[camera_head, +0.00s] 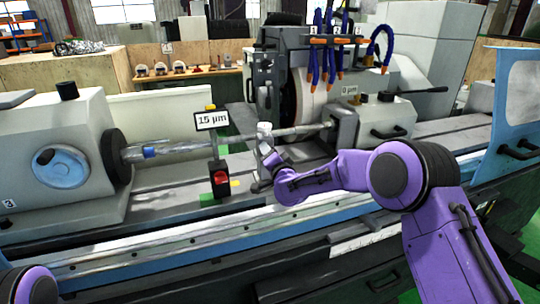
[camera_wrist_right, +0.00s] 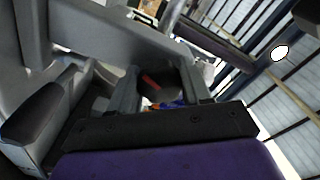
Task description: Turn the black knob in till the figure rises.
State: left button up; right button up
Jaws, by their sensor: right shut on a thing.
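My right gripper (camera_head: 268,158) is at the grey upright holder under the long shaft (camera_head: 190,147), near the middle of the machine. In the right wrist view its two fingers (camera_wrist_right: 158,78) are shut on a dark piece with a red mark, which I take as the black knob (camera_wrist_right: 160,90). In the head view the knob is hidden by the gripper. A sign reading "15 µm" (camera_head: 212,120) stands just left of the holder. My left gripper is out of view.
A red-fronted dark box (camera_head: 220,182) stands close left of my right gripper. The headstock (camera_head: 55,155) is at the left and the grinding wheel (camera_head: 290,95) is behind. Blue hoses (camera_head: 331,45) hang above. The machine's front rail (camera_head: 190,240) runs below my right arm.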

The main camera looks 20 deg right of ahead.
jog(key=o, duration=1.1)
jog(key=shift+c, duration=0.2)
jog(key=shift+s, duration=0.1)
jog(key=s+b, duration=0.3)
jog(key=s, duration=0.7)
jog(key=shift+s+b, duration=0.2)
jog(key=shift+b, duration=0.15)
